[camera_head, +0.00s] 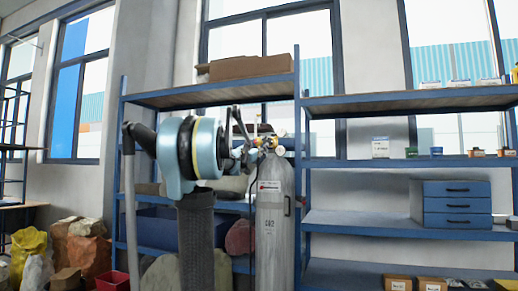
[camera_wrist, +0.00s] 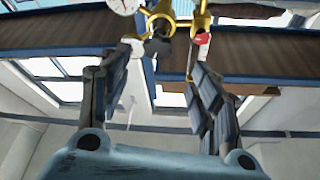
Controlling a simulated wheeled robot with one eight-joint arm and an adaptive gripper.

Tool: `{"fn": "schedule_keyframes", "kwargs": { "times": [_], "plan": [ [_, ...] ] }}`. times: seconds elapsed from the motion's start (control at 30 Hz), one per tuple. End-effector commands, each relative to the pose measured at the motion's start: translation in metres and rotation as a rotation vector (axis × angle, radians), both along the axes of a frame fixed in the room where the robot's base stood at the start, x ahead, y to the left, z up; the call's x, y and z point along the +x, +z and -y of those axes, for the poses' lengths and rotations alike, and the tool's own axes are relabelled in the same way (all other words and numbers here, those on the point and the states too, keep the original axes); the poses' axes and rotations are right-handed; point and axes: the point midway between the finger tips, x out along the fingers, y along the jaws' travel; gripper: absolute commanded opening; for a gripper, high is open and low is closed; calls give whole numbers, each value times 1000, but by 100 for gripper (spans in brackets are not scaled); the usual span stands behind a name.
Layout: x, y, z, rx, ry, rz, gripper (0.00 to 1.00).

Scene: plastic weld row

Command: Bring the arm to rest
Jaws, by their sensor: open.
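My gripper (camera_head: 245,142) is raised in front of the shelving in the head view, beside the top of a grey gas cylinder (camera_head: 274,215). In the wrist view my gripper (camera_wrist: 165,60) has its two fingers spread apart, with nothing held between them. A brass valve with a regulator (camera_head: 266,142) sits on the cylinder's top. In the wrist view the brass fitting (camera_wrist: 178,20) and a round white gauge (camera_wrist: 123,4) show at the top edge, close to the fingertips. I cannot tell whether the fingers touch it.
Blue-framed shelves (camera_head: 400,163) stand behind the arm, with small boxes and a blue drawer unit (camera_head: 457,204). A cardboard box (camera_head: 248,67) lies on the top left shelf. Filled sacks (camera_head: 27,247) and a red bin (camera_head: 113,281) are on the left.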

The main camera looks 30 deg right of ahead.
Motion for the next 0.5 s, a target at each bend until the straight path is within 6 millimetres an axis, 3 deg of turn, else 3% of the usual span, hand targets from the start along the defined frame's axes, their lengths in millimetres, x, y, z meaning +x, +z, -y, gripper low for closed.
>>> {"fn": "schedule_keyframes", "kwargs": {
  "times": [0.5],
  "plan": [
    [-6,-4,-8,0,0,0,57]
  ]
}}
